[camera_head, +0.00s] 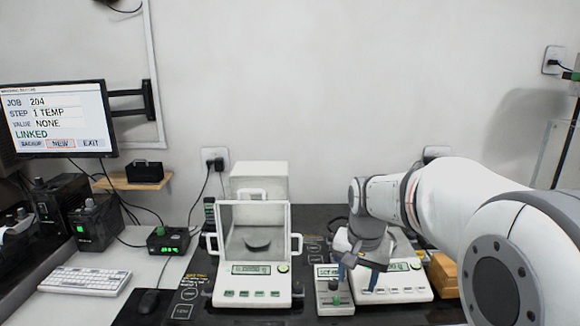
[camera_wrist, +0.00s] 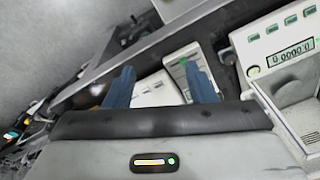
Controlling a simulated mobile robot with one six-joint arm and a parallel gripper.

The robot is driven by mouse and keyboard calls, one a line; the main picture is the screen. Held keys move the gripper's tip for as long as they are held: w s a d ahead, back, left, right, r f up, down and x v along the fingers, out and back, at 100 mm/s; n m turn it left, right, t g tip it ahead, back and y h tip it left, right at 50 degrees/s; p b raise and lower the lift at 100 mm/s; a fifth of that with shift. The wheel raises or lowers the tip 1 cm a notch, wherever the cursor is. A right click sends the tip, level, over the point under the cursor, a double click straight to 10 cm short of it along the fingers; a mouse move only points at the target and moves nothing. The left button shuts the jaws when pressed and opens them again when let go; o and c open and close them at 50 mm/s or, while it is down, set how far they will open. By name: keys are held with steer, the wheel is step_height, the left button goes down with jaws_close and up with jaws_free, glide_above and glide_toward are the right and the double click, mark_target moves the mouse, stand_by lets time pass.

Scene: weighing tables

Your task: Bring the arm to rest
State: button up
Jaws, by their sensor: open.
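My gripper (camera_head: 359,268) hangs from my white arm at the right in the head view, its blue fingers pointing down. It is over the area between a small white device (camera_head: 333,305) and the right balance (camera_head: 395,290). In the wrist view the two blue fingers of my gripper (camera_wrist: 161,88) stand apart with nothing held between them. Whether the fingertips touch anything beneath cannot be told. My arm hides part of the right balance.
A balance with a glass draft shield (camera_head: 253,294) stands at the centre of the dark table mat. A monitor (camera_head: 56,118), keyboard (camera_head: 86,281) and mouse (camera_head: 149,301) are at the left. A yellow-orange block (camera_head: 443,275) sits at the right, beside my arm.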

steer(key=s+f+n+t, duration=0.1)
steer(key=s+n, duration=0.4)
steer(key=s, duration=1.3)
steer(key=shift+s+d+f, duration=0.25)
steer(key=shift+s+f, duration=0.15)
steer(key=shift+f, duration=0.3)
